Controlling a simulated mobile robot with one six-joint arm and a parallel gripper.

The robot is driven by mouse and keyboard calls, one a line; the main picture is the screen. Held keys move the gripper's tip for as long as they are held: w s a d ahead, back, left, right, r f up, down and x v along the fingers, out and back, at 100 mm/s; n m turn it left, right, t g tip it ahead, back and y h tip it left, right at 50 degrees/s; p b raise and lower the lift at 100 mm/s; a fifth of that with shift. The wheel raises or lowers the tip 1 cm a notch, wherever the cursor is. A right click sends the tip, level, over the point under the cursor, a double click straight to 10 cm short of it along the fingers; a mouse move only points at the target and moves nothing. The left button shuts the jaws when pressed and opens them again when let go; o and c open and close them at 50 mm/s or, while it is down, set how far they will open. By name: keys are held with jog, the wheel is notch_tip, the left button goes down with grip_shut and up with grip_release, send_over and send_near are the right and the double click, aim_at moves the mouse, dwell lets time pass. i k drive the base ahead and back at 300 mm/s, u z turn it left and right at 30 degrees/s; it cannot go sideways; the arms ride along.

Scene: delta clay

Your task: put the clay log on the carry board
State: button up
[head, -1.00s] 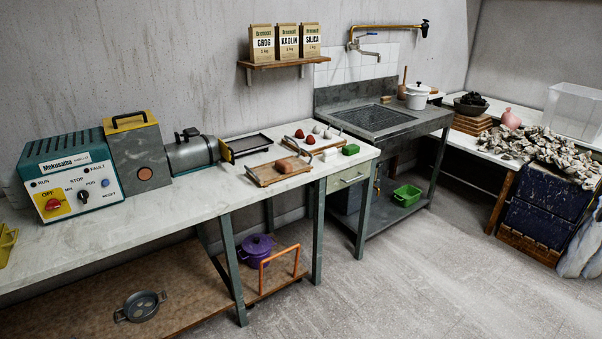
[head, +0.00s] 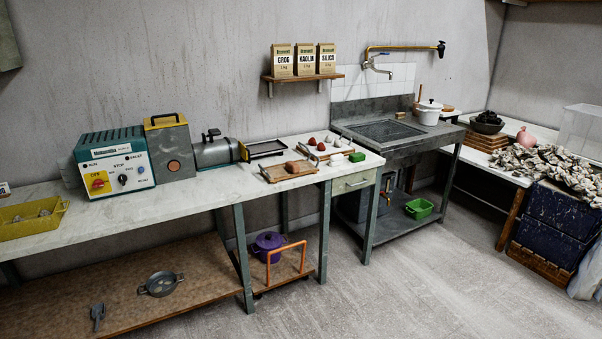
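A reddish-brown lump of clay (head: 292,167), perhaps the clay log, lies on a wooden board with handles (head: 272,176) near the front edge of the bench. It is too small to tell its exact shape. A second board (head: 318,157) behind it to the right bears small red and pale lumps. I cannot tell for sure which of the two is the carry board. My gripper is not in view.
A pug mill with a control box (head: 115,160) and a dark tray (head: 264,154) stands left of the boards. A green block (head: 357,157) lies at the bench's right end. A yellow bin (head: 30,225) sits far left. The sink unit (head: 385,140) adjoins; the floor in front is clear.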

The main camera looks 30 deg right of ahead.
aim_at(288, 168)
jog(key=u, duration=0.5)
jog(key=i, duration=1.5)
jog(key=z, duration=0.1)
